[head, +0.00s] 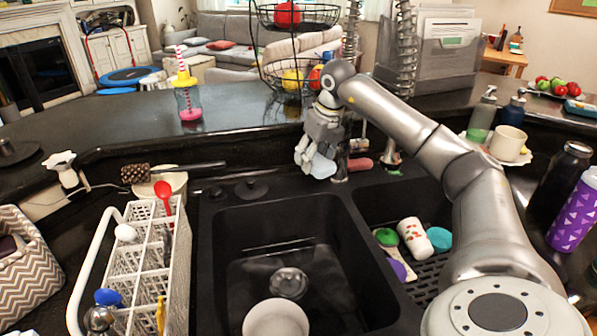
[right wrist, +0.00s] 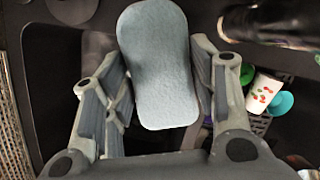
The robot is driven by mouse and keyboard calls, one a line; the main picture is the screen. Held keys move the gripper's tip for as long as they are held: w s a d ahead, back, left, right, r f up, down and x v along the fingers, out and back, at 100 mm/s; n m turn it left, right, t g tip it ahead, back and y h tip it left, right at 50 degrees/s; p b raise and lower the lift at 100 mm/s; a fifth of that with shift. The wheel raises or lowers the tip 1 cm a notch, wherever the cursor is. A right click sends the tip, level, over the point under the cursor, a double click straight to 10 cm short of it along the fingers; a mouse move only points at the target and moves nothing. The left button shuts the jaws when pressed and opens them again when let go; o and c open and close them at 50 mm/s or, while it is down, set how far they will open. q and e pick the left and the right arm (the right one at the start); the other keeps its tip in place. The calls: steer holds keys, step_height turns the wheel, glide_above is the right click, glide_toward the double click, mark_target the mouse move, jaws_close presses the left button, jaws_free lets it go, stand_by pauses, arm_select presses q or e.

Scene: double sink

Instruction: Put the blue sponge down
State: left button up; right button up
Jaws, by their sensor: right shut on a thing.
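The blue sponge (right wrist: 157,70) is pale blue with rounded ends. In the right wrist view it lies between the two fingers of my right gripper (right wrist: 160,88), which is shut on it. In the head view the sponge (head: 323,166) shows below my right gripper (head: 312,157), at the back of the double sink near the divider and the faucet. The sponge appears held above the sink ledge; the exact gap below it is hard to tell. My left gripper is not in view.
The left basin (head: 290,240) holds a white bowl (head: 276,318). The right basin has a patterned white cup (head: 415,238) and several coloured items on a rack. A pink object (head: 360,164) lies behind the sink. A white dish rack (head: 150,255) stands left.

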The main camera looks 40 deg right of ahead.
steer(key=p, duration=0.2)
glide_above(297, 184)
steer(key=f, duration=0.4)
steer(key=s+f, duration=0.1)
steer(key=f, duration=0.2)
steer(key=shift+a, duration=0.1)
steer(key=x, duration=0.1)
steer(key=p+x, duration=0.1)
steer(key=x, duration=0.1)
steer(key=shift+s, duration=0.3)
steer(key=shift+f, duration=0.2)
steer(key=shift+f, duration=0.1)
steer(key=o, duration=0.8)
